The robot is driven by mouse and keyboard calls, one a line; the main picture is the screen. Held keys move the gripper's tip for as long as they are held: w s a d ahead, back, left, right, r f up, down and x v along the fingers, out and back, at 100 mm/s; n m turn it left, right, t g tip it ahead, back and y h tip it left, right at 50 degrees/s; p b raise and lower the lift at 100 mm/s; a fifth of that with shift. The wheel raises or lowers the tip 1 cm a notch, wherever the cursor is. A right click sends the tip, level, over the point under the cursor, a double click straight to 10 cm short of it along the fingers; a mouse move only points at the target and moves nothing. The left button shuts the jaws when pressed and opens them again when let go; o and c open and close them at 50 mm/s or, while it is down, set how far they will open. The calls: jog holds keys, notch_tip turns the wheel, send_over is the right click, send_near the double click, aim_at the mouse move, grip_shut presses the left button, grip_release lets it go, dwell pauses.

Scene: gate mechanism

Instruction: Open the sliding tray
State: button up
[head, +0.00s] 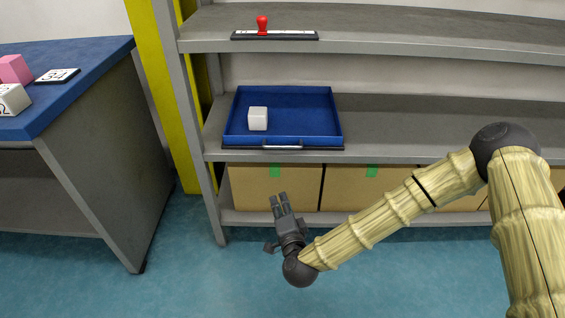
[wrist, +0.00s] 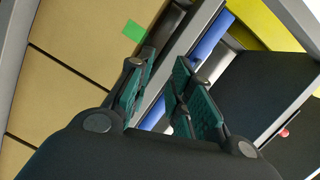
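The blue sliding tray (head: 300,125) sits on the middle shelf of the grey rack in the head view, with a dark front edge and a light handle bar (head: 282,147) across it. A white cube (head: 258,118) lies inside it, left of the middle. My gripper (head: 278,200) is in front of and below the tray, apart from it, with its fingers pointing up toward the rack. In the wrist view its two green-padded fingers (wrist: 162,88) stand apart with nothing between them. A blue strip (wrist: 211,38), apparently the tray, shows past the fingers.
The shelf (head: 430,125) right of the tray is bare. Cardboard boxes (head: 275,187) with green labels stand on the lower shelf. A red knob (head: 262,24) on a dark rail is on the upper shelf. A yellow post (head: 160,90) and blue-topped table (head: 90,70) stand left.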

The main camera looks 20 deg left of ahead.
aim_at(282, 147)
jog(key=w+a+r+m+t+b, duration=0.1)
jog(key=w+r+m+b, duration=0.1)
jog(key=w, duration=0.3)
jog(key=w+a+r+m+t+h+b, duration=0.1)
jog(key=w+a+r+m+t+b, duration=0.1)
jog(key=w, duration=0.4)
jog(key=w+a+r+m+t+h+b, duration=0.1)
jog(key=w+r+m+b, duration=0.1)
jog(key=w+r+b, duration=0.2)
jog(key=shift+w+a+t, duration=0.2)
jog(key=shift+w, duration=0.25)
jog(key=shift+w+a+t, duration=0.15)
jog(key=shift+w+t, duration=0.05)
jog(key=shift+w, duration=0.25)
grip_shut()
